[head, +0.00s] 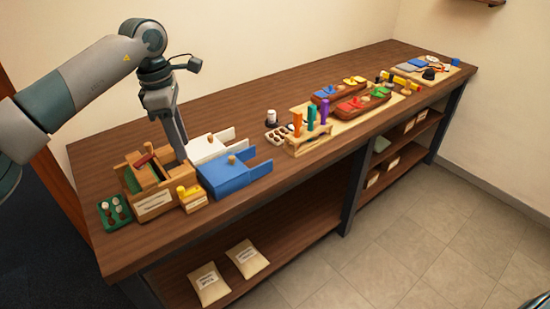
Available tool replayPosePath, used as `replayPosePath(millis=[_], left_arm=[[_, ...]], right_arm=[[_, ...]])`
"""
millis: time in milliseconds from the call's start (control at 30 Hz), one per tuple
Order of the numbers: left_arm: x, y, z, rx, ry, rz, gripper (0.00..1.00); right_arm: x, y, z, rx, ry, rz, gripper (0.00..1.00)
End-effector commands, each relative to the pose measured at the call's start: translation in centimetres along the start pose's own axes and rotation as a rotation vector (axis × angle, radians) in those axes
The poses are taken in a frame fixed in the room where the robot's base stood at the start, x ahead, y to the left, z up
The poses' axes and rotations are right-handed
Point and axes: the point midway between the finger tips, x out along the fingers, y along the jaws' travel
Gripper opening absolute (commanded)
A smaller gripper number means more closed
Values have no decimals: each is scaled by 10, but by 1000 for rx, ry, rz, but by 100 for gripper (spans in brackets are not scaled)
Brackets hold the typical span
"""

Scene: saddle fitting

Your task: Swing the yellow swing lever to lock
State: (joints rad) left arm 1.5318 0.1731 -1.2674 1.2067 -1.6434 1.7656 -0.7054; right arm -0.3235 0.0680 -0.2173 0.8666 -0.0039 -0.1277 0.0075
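A yellow piece (189,191) that looks like the swing lever lies across the top of a small wooden block (194,203) at the bench's near left. It is too small to tell which way it is turned. Beside it is a wooden fixture (154,205) with a green inside and a red bar (144,160) on top. My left gripper (182,157) points down, just above and behind the yellow piece, at the fixture's right side. Its fingers look close together, but the gap cannot be made out. I see no contact with the yellow piece. My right gripper is not in view.
A blue drawer box (235,178) and a white one (208,148) stand close on the right. A green tray (115,212) is at the left. Colored-handled tools (312,118) and red trays (362,104) stand farther along. Bare bench (215,103) lies behind.

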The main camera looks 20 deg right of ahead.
Motion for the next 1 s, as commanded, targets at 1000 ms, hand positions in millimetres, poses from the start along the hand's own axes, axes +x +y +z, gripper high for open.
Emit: replayPosePath(millis=[1000], left_arm=[[52, -57, 147, -238, -594, -175, 35]], right_arm=[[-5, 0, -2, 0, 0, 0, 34]])
